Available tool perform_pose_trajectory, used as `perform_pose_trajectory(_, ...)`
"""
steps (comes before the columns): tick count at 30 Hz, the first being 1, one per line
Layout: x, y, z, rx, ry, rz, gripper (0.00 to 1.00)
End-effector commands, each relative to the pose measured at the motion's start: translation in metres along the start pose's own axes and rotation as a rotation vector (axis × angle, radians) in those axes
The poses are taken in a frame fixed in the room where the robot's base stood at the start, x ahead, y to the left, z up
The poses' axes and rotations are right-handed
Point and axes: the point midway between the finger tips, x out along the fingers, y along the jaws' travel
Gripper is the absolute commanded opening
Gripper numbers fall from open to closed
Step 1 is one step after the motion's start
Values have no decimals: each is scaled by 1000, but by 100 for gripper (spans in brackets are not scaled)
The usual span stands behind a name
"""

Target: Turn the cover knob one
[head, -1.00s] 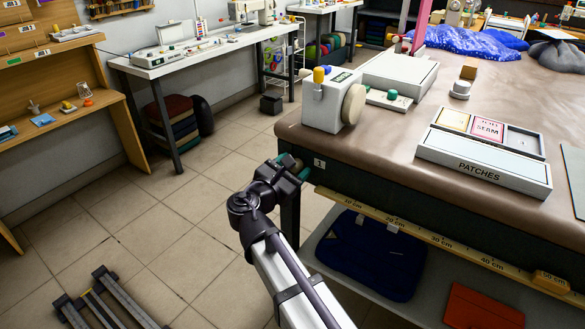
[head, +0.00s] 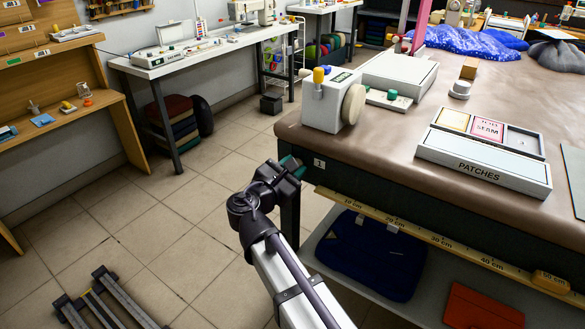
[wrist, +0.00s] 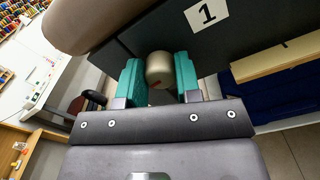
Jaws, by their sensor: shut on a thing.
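The knob (wrist: 160,69) is a rounded beige-metal piece on the dark side of the table, close to a white label marked 1 (wrist: 206,14). My gripper (wrist: 159,82) has its two teal fingers on either side of the knob and is shut on it. In the head view my gripper (head: 293,166) is at the table's near left corner, beside the label 1 (head: 319,163). The knob is hidden there behind my gripper. I cannot tell the knob's angle, as it carries no clear mark.
The brown-covered table (head: 390,140) carries a white box with a round dial (head: 335,100) and a PATCHES tray (head: 485,165). A wooden ruler strip (head: 430,235) runs below its edge. A dark blue bag (head: 370,262) lies on the lower shelf. The tiled floor at left is mostly clear.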

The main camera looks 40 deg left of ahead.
Motion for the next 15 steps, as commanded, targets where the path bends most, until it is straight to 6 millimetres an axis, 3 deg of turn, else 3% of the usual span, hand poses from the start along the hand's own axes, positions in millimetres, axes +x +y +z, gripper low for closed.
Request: perform_pose_trajectory(15, 0, -1, 0, 431, 0, -1, 8)
